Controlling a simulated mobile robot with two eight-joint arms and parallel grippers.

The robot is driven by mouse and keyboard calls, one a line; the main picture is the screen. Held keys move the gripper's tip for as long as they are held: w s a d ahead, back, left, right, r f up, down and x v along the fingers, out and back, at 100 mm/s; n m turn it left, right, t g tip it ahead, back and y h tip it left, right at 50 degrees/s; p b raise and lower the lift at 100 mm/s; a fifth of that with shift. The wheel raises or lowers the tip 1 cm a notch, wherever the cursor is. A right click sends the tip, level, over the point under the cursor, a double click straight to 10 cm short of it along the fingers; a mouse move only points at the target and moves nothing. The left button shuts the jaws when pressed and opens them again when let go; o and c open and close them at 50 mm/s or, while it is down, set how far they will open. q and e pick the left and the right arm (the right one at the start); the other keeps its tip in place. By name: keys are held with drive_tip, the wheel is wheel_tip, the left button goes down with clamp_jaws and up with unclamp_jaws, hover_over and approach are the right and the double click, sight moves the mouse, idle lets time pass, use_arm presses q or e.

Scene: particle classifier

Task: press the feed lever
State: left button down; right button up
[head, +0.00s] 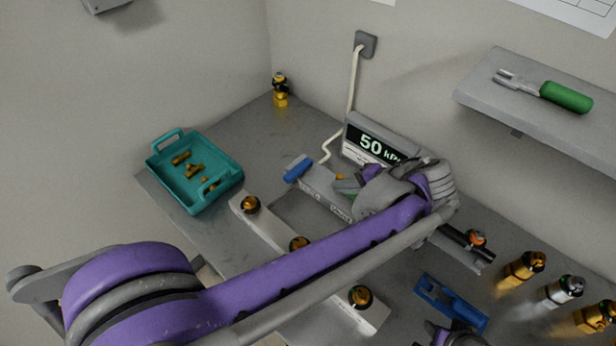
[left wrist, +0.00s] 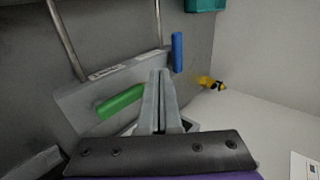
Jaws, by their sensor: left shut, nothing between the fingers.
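A grey panel block (head: 318,185) carries a blue lever (head: 297,168) at its left end, also in the left wrist view (left wrist: 177,52). A green lever (left wrist: 120,102) lies on the same block; in the head view my left gripper mostly hides it. The block's labels are too small to read, so I cannot tell which is the feed lever. My left gripper (head: 338,184) is over the block, shut and empty. In the left wrist view its fingertips (left wrist: 158,74) lie between the two levers, nearer the blue one; contact cannot be told.
A pressure display (head: 368,146) reading 50 kPa stands behind the block. A teal tray (head: 200,202) with brass pieces is at left.

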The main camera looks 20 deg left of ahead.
sight(296, 179)
use_arm(q)
drive_tip(key=x, duration=1)
drive_tip(key=shift+w+b, duration=0.1)
drive_tip(key=shift+b, duration=0.25)
use_arm(e)
drive_tip(key=shift+f, duration=0.4)
use_arm(q)
drive_tip(key=shift+w+a, duration=0.25)
drive_tip(key=shift+a, duration=0.4)
drive_tip(key=shift+w+a, duration=0.2)
drive_tip(key=shift+a, duration=0.45)
drive_tip(key=shift+w+a, duration=0.25)
drive_tip(key=shift+a, duration=0.35)
use_arm(e)
drive_tip(key=shift+r, duration=0.1)
